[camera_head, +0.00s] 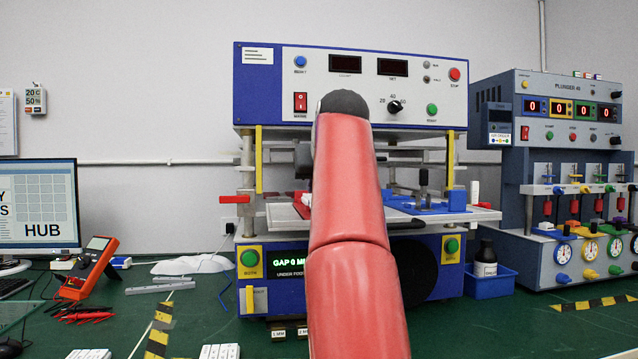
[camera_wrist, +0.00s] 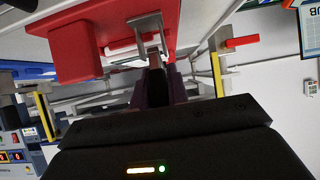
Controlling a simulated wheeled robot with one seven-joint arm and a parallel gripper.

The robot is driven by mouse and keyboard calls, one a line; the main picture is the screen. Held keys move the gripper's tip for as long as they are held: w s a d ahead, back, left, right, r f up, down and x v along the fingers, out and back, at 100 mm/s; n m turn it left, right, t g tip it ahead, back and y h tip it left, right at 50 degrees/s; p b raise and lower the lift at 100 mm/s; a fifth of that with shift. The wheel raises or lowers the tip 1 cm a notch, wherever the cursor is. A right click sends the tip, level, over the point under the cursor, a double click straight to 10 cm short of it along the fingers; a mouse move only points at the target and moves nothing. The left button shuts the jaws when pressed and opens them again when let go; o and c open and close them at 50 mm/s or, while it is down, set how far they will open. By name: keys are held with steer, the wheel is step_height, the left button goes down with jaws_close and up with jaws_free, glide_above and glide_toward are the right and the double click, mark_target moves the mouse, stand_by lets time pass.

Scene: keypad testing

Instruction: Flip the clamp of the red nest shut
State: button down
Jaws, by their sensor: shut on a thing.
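The red nest (camera_wrist: 75,40) fills the upper left of the wrist view, which is rolled nearly upside down. Its metal clamp (camera_wrist: 146,24) stands against its red side. My gripper (camera_wrist: 157,68) is at the clamp, its dark fingers shut on the clamp's lever (camera_wrist: 153,48). Where the fingertips meet the lever is small and dark, so the clamp's exact angle is hard to tell.
A blue nest (camera_head: 430,206) with its own clamp sits right of my arm on the press's pale tray (camera_head: 285,217). Yellow-edged posts (camera_head: 259,160) flank the tray. A red side lever (camera_head: 234,199) sticks out at left and shows in the wrist view (camera_wrist: 243,41).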

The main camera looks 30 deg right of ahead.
stand_by(0.5)
steer(key=c, duration=1.4)
jaws_free()
steer(key=shift+o, duration=0.2)
steer(key=v, duration=0.7)
steer(key=shift+s+r, duration=0.2)
steer(key=shift+r, duration=0.1)
steer(key=shift+a, duration=0.1)
